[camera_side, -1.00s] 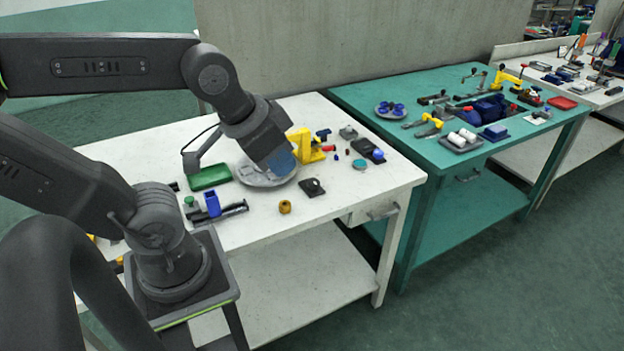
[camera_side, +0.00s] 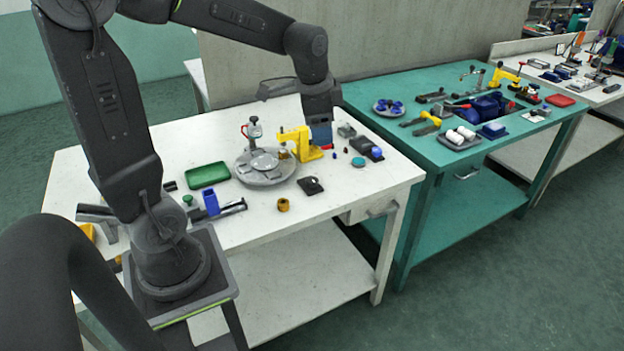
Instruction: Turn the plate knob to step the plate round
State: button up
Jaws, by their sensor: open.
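The round grey plate (camera_side: 247,177) lies flat on the white bench, with lighter grey parts on its top. A yellow bracket (camera_side: 303,143) stands at its right edge. My gripper (camera_side: 321,146) points down just right of the bracket, close above a small red piece (camera_side: 327,147). The jaws look blue and are open. I cannot tell whether they touch the red piece or stand around it. I cannot tell for sure which part is the plate knob; the area under my gripper is partly hidden.
A red-handled clamp (camera_side: 252,130) stands behind the plate. A green tray (camera_side: 207,175) lies to the left, a blue holder (camera_side: 211,202) and brass piece (camera_side: 283,205) in front. A black block (camera_side: 311,186) and teal disc (camera_side: 358,162) lie to the right.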

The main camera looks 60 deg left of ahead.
jog(key=w+a+f+m+g, duration=0.1)
jog(key=w+a+f+m, duration=0.1)
jog(key=w+a+f, duration=0.4)
jog(key=m+g, duration=0.1)
jog(key=m, duration=0.1)
send_over(312, 179)
notch_tip(312, 179, down, 6)
jog(key=shift+h, duration=0.4)
notch_tip(312, 179, down, 13)
jog(key=shift+d+f, duration=0.1)
jog(key=shift+c, duration=0.4)
jog(key=c, duration=0.8)
